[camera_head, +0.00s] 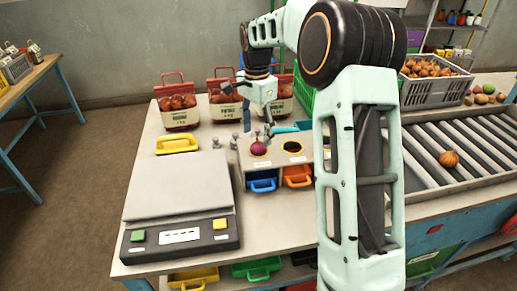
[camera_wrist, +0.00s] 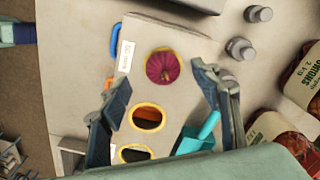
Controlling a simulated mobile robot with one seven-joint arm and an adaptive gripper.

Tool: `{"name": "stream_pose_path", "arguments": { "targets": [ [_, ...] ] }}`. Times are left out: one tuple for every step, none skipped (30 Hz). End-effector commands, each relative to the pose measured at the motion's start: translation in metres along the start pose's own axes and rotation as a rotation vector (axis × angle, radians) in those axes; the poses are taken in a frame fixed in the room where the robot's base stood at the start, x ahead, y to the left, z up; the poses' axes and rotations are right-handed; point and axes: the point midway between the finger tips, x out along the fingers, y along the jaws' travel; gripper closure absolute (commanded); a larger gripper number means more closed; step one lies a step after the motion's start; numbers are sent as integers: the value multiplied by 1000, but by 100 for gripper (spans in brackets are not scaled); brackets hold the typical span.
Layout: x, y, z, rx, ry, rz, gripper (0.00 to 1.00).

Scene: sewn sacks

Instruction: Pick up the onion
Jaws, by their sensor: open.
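A purple-red onion (camera_head: 258,149) sits in a yellow-rimmed round hole in the top of a beige sorting box (camera_head: 272,160). In the wrist view the onion (camera_wrist: 163,67) lies just beyond and between my fingertips. My gripper (camera_head: 256,136) is open above the box, pointing down, with nothing between its fingers. In the wrist view its two fingers (camera_wrist: 162,88) stand wide apart on either side of the box top. A brown onion (camera_head: 449,159) lies on the roller conveyor at the right.
A second hole (camera_wrist: 148,117) in the box is empty. Blue (camera_head: 262,181) and orange (camera_head: 298,176) bins sit under it. Grey weights (camera_wrist: 240,48) and a teal scoop (camera_wrist: 198,137) are close by. Bagged onions (camera_head: 178,105) stand behind; a scale (camera_head: 178,205) stands left.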

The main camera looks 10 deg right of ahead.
Motion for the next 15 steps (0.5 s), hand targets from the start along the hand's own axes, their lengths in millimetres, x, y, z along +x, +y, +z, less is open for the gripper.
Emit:
{"name": "stream_pose_path", "arguments": {
  "targets": [
    [3,0,-1,1,-1,2,42],
    [6,0,-1,1,-2,2,42],
    [11,0,-3,1,-2,2,42],
    [15,0,-4,1,-3,3,42],
    [19,0,-5,1,-3,4,42],
    [26,0,-7,1,-3,3,42],
    [30,0,-8,1,-4,4,42],
    [35,-1,-8,0,-4,4,42],
    [40,-1,-8,-1,-2,2,42],
    [44,-1,-8,-1,-2,2,42],
    [47,-1,-8,-1,-1,2,42],
    [50,-1,-8,-1,-1,1,42],
    [52,-1,-8,0,-1,1,42],
    [52,-1,-8,0,-1,1,42],
    [53,-1,-8,0,-1,0,42]
  ]
}}
